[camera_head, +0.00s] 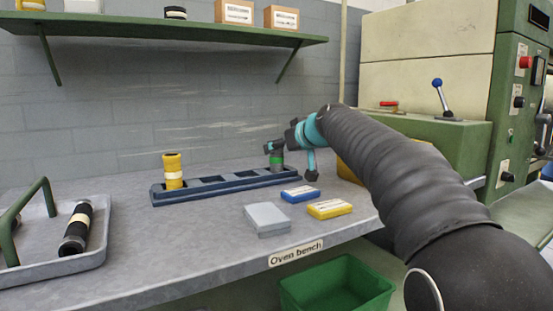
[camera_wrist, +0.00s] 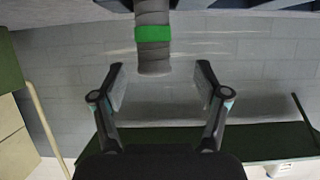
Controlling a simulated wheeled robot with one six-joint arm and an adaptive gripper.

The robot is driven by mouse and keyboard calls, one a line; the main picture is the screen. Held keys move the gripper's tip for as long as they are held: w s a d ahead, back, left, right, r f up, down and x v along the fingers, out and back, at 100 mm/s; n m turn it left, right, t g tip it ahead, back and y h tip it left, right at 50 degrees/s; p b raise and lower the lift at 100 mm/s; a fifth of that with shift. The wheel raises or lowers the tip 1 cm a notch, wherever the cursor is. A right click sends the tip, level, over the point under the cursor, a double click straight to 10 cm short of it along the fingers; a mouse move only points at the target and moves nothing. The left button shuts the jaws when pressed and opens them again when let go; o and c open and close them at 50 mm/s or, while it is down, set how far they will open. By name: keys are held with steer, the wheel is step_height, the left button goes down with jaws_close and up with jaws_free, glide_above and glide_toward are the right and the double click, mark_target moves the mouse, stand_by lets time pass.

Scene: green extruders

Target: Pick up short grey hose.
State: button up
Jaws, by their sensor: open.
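The short grey hose (camera_head: 277,160) has a green band and stands upright in the right-end slot of the dark blue rack (camera_head: 225,184) on the bench. My gripper (camera_head: 276,147) is at the hose's upper part in the head view. The wrist view is upside down there, and the grey hose (camera_wrist: 153,54) enters from the top edge with its green band plain. My open gripper (camera_wrist: 160,68) has one finger on each side of the hose's free end, with gaps on both sides. The fingers partly hide the hose top in the head view.
A yellow hose (camera_head: 173,171) stands at the rack's left end; middle slots look empty. Blue (camera_head: 300,194), yellow (camera_head: 329,209) and grey (camera_head: 266,219) boxes lie in front. A tray (camera_head: 92,262) holds a black hose (camera_head: 76,228). A green shelf (camera_head: 160,31) runs above.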

steer(key=x, duration=0.2)
steer(key=p+x, duration=0.1)
steer(key=x, duration=0.1)
steer(key=shift+w+d+f, duration=0.1)
steer(key=shift+w+d, duration=0.1)
steer(key=shift+d, duration=0.15)
steer(key=shift+w+a+f, duration=0.25)
steer(key=shift+w+a, duration=0.05)
steer(key=shift+w, duration=0.1)
jaws_close()
step_height(320, 180, up, 12)
steer(key=p, duration=0.4)
steer(key=shift+r, duration=0.2)
